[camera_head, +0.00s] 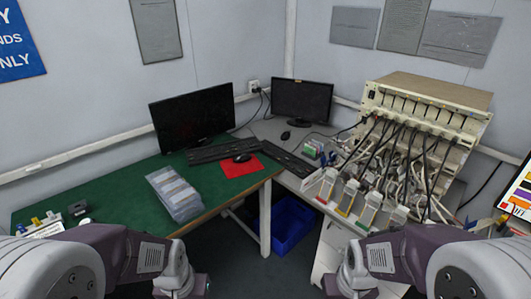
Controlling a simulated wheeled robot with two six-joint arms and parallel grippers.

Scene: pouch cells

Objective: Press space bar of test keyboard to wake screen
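Two black keyboards are in the head view. One keyboard (208,154) lies on the green-topped table in front of the larger black monitor (180,120). The other keyboard (288,160) lies on the grey bench in front of the smaller monitor (301,101), beside the battery test rack (428,100). Both screens are dark. I see no label telling which is the test keyboard, and the space bars are too small to make out. My two arms show at the bottom left and bottom right, apart from both keyboards. Their grippers are below the picture edge.
A black mouse (241,157) sits on a red mat (242,168). A clear-wrapped stack of pouch cells (175,194) lies on the green table (115,199). Many cables and several clamp fixtures (346,198) crowd the grey bench. A blue bin (288,226) stands on the floor between the tables.

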